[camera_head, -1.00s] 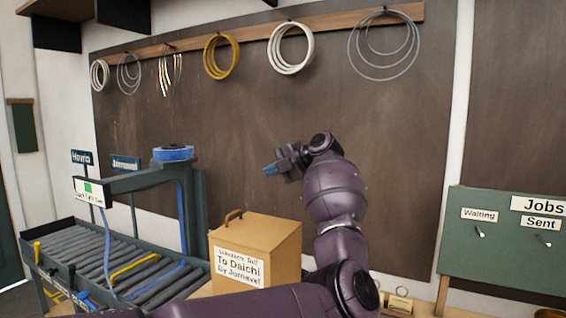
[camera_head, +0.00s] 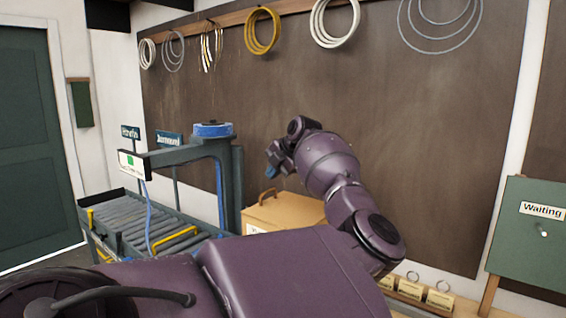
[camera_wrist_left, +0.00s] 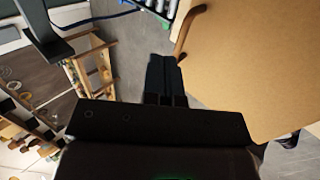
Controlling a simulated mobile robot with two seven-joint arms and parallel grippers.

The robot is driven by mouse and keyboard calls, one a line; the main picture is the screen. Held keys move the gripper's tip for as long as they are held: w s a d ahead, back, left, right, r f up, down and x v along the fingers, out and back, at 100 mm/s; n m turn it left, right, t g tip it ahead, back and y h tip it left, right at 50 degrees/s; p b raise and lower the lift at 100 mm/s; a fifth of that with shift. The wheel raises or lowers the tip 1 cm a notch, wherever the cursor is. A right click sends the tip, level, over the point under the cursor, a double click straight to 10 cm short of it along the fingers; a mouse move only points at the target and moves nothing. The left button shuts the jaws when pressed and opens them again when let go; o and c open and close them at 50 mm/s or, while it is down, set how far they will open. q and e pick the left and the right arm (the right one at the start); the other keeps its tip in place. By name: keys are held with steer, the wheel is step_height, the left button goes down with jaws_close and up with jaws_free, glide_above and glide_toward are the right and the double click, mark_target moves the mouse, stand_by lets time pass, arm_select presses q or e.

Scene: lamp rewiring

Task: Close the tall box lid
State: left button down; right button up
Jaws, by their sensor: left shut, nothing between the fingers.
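The tall box is a tan cardboard box (camera_head: 290,215) with a flat top lid and a brown handle (camera_head: 266,197) at its left edge. The lid looks flat on the box in the head view; my arm hides most of the box front and its label. My left gripper (camera_head: 273,160) is above the box, just over the handle in the picture, and apart from it. In the left wrist view the shut, empty fingers (camera_wrist_left: 164,80) are beside a broad cardboard face (camera_wrist_left: 255,65), near the handle (camera_wrist_left: 188,32). My right gripper is not in view.
Wire coils (camera_head: 335,22) hang on the wall behind. A green board (camera_head: 530,240) and small labelled cards (camera_head: 410,289) are at the right.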

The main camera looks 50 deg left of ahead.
mark_target(270, 202)
arm_select(q)
steer(key=f, duration=0.1)
steer(key=a+f+h, duration=0.1)
steer(key=f, duration=0.1)
steer(key=shift+a+f+b, duration=0.1)
steer(key=shift+a+b, duration=0.05)
steer(key=shift+b, duration=0.25)
steer(key=shift+s+a+f+b, duration=0.1)
steer(key=shift+a+f+b, duration=0.1)
steer(key=shift+f+b, duration=0.3)
steer(key=shift+f, duration=0.1)
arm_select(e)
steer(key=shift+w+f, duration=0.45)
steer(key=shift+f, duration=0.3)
arm_select(q)
steer(key=shift+f, duration=0.1)
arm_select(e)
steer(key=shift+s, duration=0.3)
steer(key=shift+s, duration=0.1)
